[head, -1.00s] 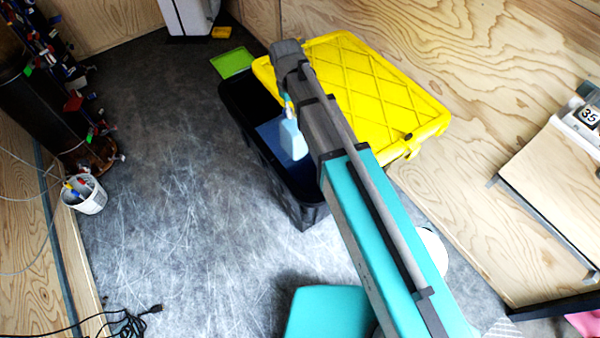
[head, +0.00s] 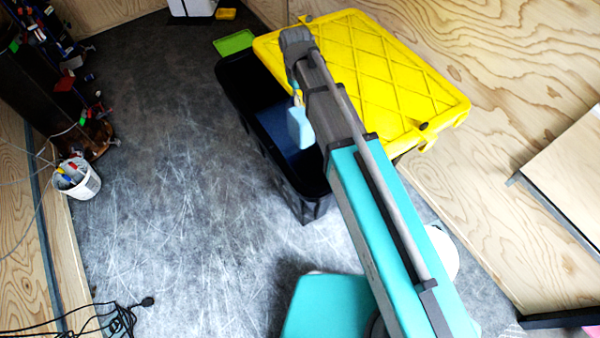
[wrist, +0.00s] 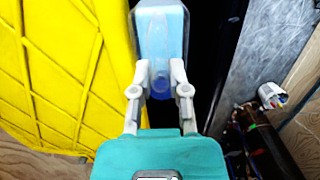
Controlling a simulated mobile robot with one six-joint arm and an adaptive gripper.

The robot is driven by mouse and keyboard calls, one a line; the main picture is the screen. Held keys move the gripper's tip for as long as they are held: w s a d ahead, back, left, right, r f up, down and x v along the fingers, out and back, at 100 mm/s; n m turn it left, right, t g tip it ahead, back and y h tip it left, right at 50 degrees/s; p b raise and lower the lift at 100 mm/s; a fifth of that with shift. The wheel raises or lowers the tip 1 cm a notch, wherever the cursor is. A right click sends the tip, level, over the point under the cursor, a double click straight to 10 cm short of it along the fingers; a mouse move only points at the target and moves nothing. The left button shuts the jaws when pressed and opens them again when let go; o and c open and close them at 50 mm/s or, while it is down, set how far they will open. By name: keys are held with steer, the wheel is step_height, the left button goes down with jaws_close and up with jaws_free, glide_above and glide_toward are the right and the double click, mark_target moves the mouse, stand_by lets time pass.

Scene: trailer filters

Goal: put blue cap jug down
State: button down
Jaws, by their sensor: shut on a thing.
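The light blue jug (head: 300,127) hangs from my gripper (head: 297,97) in the head view, in front of the opening of a black bin (head: 292,200). In the wrist view the jug (wrist: 161,30) sits beyond the fingers, with its blue cap (wrist: 160,86) toward me. My gripper (wrist: 160,76) is shut on the jug near its cap end. I cannot tell how high the jug is above the bin's bottom. My arm hides part of the bin's right side.
A yellow lid (head: 385,85) lies right of the bin's opening, against the wood wall. A green piece (head: 234,42) lies behind the bin. A white bucket (head: 80,184) and a black cable (head: 118,318) are at the left. Grey floor (head: 180,210) left of the bin is clear.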

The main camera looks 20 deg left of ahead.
step_height(320, 180, down, 12)
steer(key=b, duration=1)
steer(key=shift+r+b, duration=0.1)
steer(key=shift+b, duration=0.3)
step_height(320, 180, down, 6)
steer(key=b, duration=0.6)
steer(key=shift+f, duration=0.2)
steer(key=shift+f+b, duration=1.8)
steer(key=shift+b, duration=0.25)
steer(key=shift+f, duration=0.1)
steer(key=c, duration=0.6)
jaws_free()
steer(key=shift+r, duration=0.2)
